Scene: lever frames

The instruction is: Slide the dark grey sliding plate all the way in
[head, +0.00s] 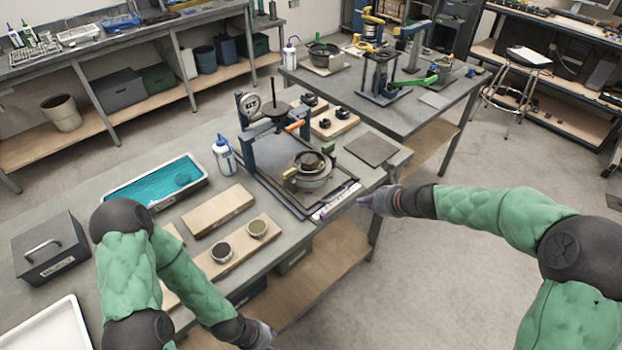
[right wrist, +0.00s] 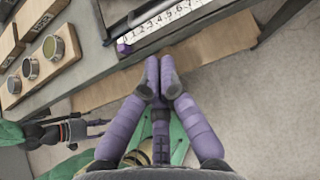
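The dark grey sliding plate (head: 341,194) lies low in the press-like fixture (head: 268,150) on the near bench. A round metal pot (head: 309,172) sits over it. A white numbered scale (head: 333,204) runs along its front edge; the right wrist view shows this scale (right wrist: 165,20) with a small purple knob (right wrist: 123,47) at its left end. My right gripper (head: 370,201) is just off the bench edge, beside the scale's right end. Its purple fingers (right wrist: 160,78) are together, empty and apart from the plate. My left gripper (head: 266,339) is low at the bottom edge, partly cut off.
A wooden board with two round tins (head: 240,241), a white bottle (head: 224,155) and a blue-lined tray (head: 155,183) stand left of the fixture. A flat grey square (head: 371,149) lies behind it to the right. Open floor lies right of the bench.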

